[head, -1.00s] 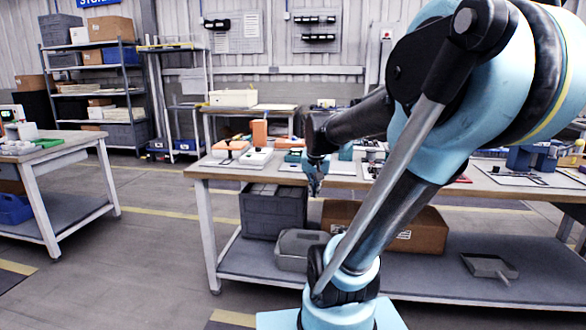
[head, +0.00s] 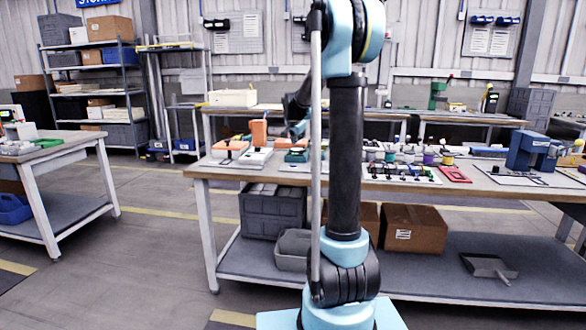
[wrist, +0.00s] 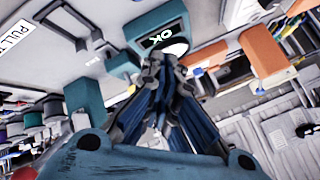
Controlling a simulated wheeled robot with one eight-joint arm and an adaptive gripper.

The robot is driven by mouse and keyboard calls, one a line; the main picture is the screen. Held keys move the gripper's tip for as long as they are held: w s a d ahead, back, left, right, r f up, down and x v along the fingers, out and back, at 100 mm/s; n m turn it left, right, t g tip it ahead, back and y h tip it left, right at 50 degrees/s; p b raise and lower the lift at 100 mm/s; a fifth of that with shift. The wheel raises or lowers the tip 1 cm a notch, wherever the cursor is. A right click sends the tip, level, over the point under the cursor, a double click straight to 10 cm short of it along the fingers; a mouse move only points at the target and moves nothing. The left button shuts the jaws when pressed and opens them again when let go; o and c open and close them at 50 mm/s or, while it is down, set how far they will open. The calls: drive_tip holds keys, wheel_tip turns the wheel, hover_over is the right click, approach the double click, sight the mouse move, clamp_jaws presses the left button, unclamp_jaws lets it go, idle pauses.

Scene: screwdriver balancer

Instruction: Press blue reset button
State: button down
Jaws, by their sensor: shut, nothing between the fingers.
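A teal device (wrist: 155,22) with a dark screen reading "OK" shows at the top middle of the wrist view, upside down. A pale oval spot lies just below the screen; I cannot tell what it is. My gripper (wrist: 164,58) is shut and empty, with its fingertips overlapping the device's near edge in the picture. I cannot tell whether they touch it. In the head view the teal device (head: 297,155) sits on the workbench (head: 222,173), and my gripper is mostly hidden by my arm.
Orange-topped units (head: 258,132) stand left of the teal device. Several small coloured-cap items stand to its right, near a red frame (head: 454,174) and a blue machine (head: 530,150). A grey crate (head: 272,210) and a cardboard box (head: 413,228) lie on the lower shelf.

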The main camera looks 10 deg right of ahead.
drive_tip(key=shift+w+a, duration=0.1)
drive_tip(key=shift+w, duration=0.9)
drive_tip(key=shift+f, duration=0.1)
drive_tip(key=shift+f, duration=4.3)
drive_tip(key=shift+f, duration=0.75)
drive_tip(key=shift+s+r, duration=0.1)
drive_tip(key=shift+r, duration=0.7)
drive_tip(key=shift+r, duration=2.55)
